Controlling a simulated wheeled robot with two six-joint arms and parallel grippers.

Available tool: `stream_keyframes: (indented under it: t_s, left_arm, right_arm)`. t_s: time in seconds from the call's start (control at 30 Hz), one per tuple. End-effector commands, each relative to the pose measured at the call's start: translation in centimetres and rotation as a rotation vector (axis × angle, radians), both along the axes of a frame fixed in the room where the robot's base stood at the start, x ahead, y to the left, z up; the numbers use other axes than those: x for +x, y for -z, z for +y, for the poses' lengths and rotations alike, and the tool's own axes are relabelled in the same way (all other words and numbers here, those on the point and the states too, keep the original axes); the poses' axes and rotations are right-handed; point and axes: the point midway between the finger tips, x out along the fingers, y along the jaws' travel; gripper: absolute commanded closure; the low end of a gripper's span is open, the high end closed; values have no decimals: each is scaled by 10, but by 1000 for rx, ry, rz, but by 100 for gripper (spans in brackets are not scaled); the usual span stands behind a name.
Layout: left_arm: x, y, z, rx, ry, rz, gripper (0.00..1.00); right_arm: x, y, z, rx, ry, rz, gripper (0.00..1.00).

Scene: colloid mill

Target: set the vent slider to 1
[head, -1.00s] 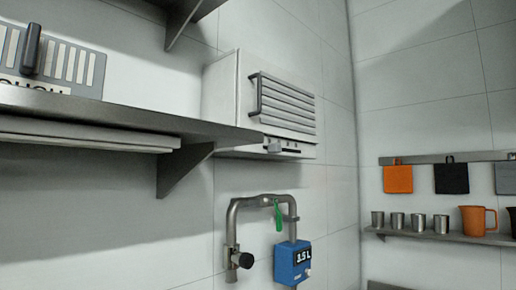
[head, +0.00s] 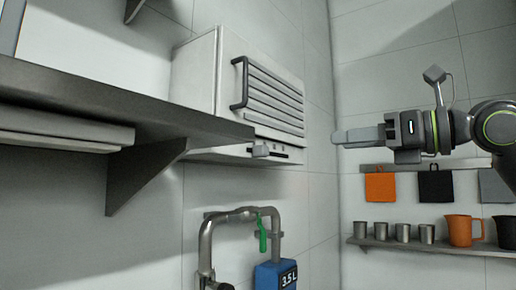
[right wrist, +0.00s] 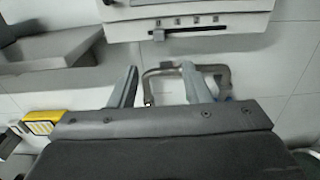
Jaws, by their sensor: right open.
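The vent (head: 208,85) is a white wall box with a dark slatted front and a handle bar. Its slider knob (head: 260,151) is a small grey block at the left end of a dark slot under the slats. The slider knob also shows in the right wrist view (right wrist: 158,35), near the top, with the slot running right from it. Marks by the slot are too small to read. My right gripper (head: 337,137) is to the right of the vent, apart from it. In the right wrist view its two fingers (right wrist: 159,67) are spread and empty, below the knob.
A metal shelf (head: 95,98) with a bracket juts out left of the vent.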

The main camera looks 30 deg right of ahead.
Motion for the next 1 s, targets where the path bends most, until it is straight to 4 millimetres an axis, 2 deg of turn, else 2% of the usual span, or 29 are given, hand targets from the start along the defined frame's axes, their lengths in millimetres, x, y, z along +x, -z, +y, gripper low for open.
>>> stream_keyframes:
  t_s: [0.5, 1.0]
  left_arm:
    - [-1, -60, 0, 0, 0, 3, 100]
    - [-2, -106, 0, 0, 0, 3, 100]
  right_arm:
    - [72, -5, 30, 5, -10, 4, 56]
    - [132, -4, 56, 7, -11, 3, 56]
